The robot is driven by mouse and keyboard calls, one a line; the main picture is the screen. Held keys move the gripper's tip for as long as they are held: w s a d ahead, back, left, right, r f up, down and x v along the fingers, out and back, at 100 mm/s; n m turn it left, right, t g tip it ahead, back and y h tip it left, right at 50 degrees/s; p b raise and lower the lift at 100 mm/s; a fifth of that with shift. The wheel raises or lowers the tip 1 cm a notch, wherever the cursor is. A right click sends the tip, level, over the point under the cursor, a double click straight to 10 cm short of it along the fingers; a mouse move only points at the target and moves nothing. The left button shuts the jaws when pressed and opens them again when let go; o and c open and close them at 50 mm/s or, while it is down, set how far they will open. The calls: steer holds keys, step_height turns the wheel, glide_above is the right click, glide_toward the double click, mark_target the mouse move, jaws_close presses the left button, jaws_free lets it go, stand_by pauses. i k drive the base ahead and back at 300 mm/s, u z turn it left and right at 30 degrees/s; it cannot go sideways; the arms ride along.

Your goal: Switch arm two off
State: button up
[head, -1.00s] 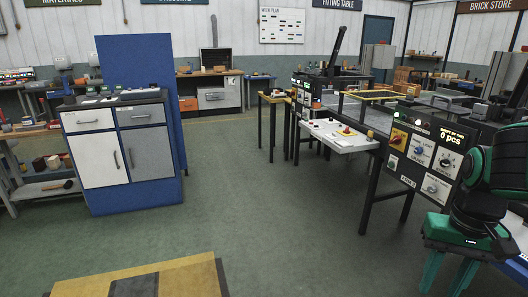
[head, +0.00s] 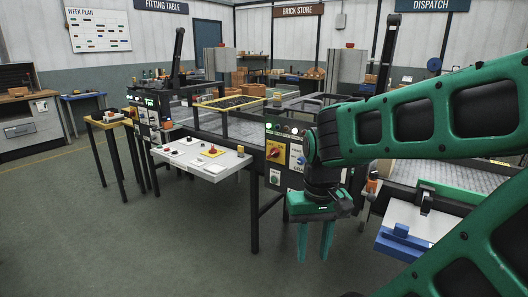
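My gripper (head: 315,254) hangs in front of the near black control panel (head: 282,186), pointing down. Its two green fingers are apart with nothing between them. The panel has a red-and-yellow rotary switch (head: 273,151), a green-marked control (head: 275,177) below it and small lamps along its top. My arm and gripper hide the panel's right part. A farther black panel (head: 146,118) on the left carries another red-and-yellow switch and lit lamps. I cannot read a label for arm two on either panel.
A white shelf (head: 205,160) with small controls juts out left of the near panel. A wooden-topped stand (head: 108,122) is farther left. A worktable with a blue block (head: 402,240) is at right. The green floor (head: 150,250) at front left is clear.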

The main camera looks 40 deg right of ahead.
mark_target(275, 153)
steer(key=z, duration=0.1)
steer(key=i, duration=1.15)
steer(key=z, duration=0.1)
